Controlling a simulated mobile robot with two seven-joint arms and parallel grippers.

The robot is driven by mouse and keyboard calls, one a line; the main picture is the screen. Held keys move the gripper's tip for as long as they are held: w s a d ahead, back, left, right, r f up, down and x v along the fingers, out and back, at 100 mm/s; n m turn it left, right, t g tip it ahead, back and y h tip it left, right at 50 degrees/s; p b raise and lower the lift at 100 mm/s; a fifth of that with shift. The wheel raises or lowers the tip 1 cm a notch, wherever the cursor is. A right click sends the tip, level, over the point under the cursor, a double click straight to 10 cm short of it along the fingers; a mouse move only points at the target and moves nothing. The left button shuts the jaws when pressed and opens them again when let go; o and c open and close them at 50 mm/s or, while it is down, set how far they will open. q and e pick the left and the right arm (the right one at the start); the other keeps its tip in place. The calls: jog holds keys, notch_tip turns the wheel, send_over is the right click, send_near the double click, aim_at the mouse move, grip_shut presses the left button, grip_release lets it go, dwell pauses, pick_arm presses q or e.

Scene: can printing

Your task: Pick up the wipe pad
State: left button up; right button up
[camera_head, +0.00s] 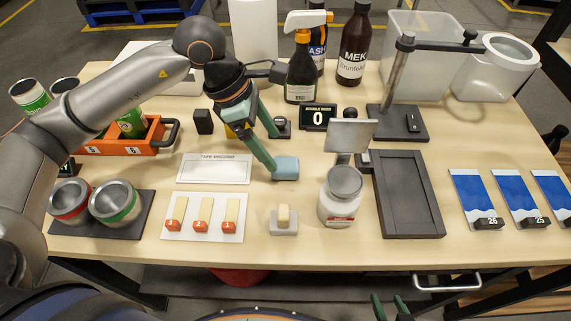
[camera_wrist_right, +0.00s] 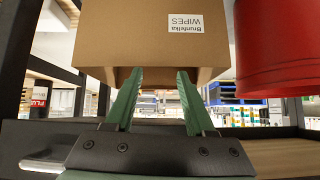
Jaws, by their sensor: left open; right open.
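A small light-blue block, which looks like the wipe pad (camera_head: 286,168), lies on the wooden table right of the tape record card. My left gripper (camera_head: 275,152) reaches down from above left. Its green fingers are apart, with the nearer fingertip beside the pad's left edge. Whether it touches the pad cannot be told. The gap between the fingers looks empty. My right gripper (camera_head: 391,308) is low at the front, below the table edge. In the right wrist view its fingers (camera_wrist_right: 159,82) are spread and empty, facing a cardboard box labelled wipes (camera_wrist_right: 150,35).
A black number sign (camera_head: 318,117) and bottles (camera_head: 301,75) stand behind. A dark frame (camera_head: 408,195) lies right. A red bucket (camera_wrist_right: 285,50) hangs beside the box.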

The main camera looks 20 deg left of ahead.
aim_at(283, 163)
pick_arm(q)
jog(key=x, duration=0.5)
jog(key=shift+s+d+r+p, duration=0.1)
jog(key=shift+s+d+p, duration=0.1)
jog(key=shift+s+p, duration=0.15)
jog(key=shift+w+d+f, duration=0.15)
jog(key=shift+d+f, duration=0.05)
jog(key=shift+f, duration=0.25)
grip_shut()
jog(key=shift+r, duration=0.1)
jog(key=shift+r, duration=0.6)
jog(key=a+r+b, duration=0.2)
jog(key=a+r, duration=0.9)
jog(key=a, duration=0.3)
jog(key=shift+s+r, duration=0.2)
jog(key=shift+r, duration=0.15)
